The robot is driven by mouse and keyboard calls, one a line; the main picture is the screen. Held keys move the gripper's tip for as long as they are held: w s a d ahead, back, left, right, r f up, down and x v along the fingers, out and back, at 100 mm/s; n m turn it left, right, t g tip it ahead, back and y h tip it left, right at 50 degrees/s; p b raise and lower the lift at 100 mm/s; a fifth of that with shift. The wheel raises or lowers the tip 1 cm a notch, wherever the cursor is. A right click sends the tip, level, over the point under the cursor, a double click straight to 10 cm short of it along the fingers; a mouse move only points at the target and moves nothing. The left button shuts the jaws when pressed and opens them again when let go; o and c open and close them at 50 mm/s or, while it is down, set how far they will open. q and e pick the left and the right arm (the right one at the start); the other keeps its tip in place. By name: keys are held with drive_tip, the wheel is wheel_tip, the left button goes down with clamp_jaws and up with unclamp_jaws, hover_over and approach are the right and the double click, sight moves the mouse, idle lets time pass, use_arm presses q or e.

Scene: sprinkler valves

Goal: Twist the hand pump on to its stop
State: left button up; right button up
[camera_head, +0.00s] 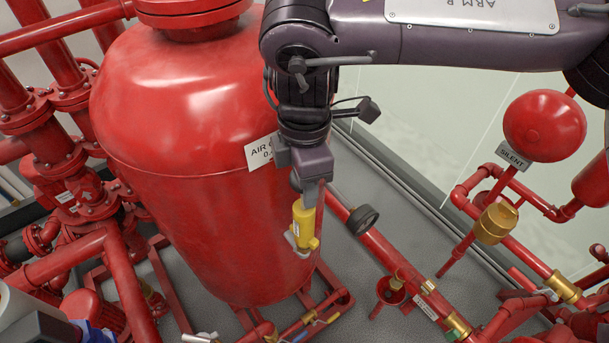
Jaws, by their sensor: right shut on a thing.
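My right gripper (309,200) reaches down from the top, in front of the big red tank. It is shut on a small yellow piece with a pale label, which I take to be the hand pump (304,228). The piece hangs below the fingers, roughly upright, with a short yellow knob on its right side and a pale metal part at its lower end. The fingers hide its top. I cannot tell whether its lower end is joined to anything. I cannot make out my left gripper's fingers.
The red tank (180,110) stands close behind my right gripper. A red pipe with a dark round gauge (362,219) runs just to the right. A red gong (544,125) with a SILENT sign (513,155) and a brass fitting (496,223) stand farther right. Red pipework crowds the left.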

drive_tip(key=shift+r, duration=0.1)
drive_tip(key=shift+m+p, duration=0.4)
drive_tip(key=shift+m, duration=2)
drive_tip(key=o, duration=1.4)
drive_tip(key=shift+c, duration=0.2)
